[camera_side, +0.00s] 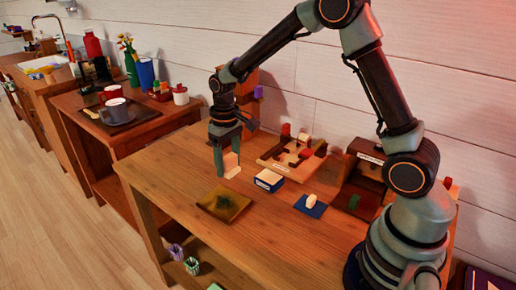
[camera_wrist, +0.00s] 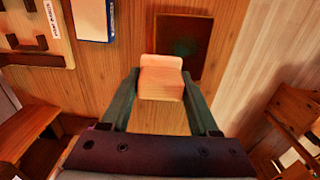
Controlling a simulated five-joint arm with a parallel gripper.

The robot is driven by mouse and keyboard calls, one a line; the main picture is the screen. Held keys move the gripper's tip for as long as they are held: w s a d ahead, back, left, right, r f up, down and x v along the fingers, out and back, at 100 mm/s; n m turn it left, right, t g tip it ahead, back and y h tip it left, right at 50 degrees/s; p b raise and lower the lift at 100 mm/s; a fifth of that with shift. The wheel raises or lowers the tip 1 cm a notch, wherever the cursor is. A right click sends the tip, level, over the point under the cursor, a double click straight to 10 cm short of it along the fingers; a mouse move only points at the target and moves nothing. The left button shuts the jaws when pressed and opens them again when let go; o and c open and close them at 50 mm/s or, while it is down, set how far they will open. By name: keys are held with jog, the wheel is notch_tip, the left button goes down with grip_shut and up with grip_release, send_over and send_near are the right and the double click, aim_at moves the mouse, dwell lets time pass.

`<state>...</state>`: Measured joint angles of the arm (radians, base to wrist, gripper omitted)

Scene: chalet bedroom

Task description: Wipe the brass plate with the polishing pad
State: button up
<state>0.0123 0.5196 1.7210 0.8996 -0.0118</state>
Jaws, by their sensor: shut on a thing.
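The brass plate (camera_side: 211,205) is a flat, yellowish-brown square near the table's front left edge, with a dark greenish patch in its middle. It also shows in the wrist view (camera_wrist: 204,42), just beyond the held pad. My gripper (camera_side: 229,160) is shut on a pale, cream-coloured block, which I take as the polishing pad (camera_side: 232,165). In the wrist view the pad (camera_wrist: 161,80) sits between both fingers. It is behind the plate in the side view, apart from it. Whether its underside touches the table is unclear.
A blue box with a pale top (camera_side: 269,181) stands right of the plate. Farther right is a blue mat (camera_side: 314,211) with a small white block. A wooden tray (camera_side: 283,165) and a dark labelled box (camera_side: 364,172) stand behind. Bare wood lies left of the pad.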

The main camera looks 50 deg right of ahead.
aim_at(233, 193)
jog(key=shift+f, duration=3.05)
jog(key=shift+a+f, duration=0.5)
jog(key=shift+f, duration=0.1)
jog(key=shift+c, duration=0.6)
jog(key=shift+s+a, duration=0.15)
jog(key=shift+a, duration=1.55)
jog(key=shift+s+a, duration=0.1)
jog(key=shift+a, duration=1.55)
jog(key=shift+w+d, duration=0.2)
jog(key=shift+d, duration=3.8)
jog(key=shift+s+a, duration=0.35)
jog(key=shift+a, duration=0.3)
jog(key=shift+s+a, duration=0.15)
jog(key=shift+a, duration=3)
jog(key=shift+w+d, duration=0.2)
jog(key=shift+d, duration=3.55)
jog(key=shift+r, duration=4.05)
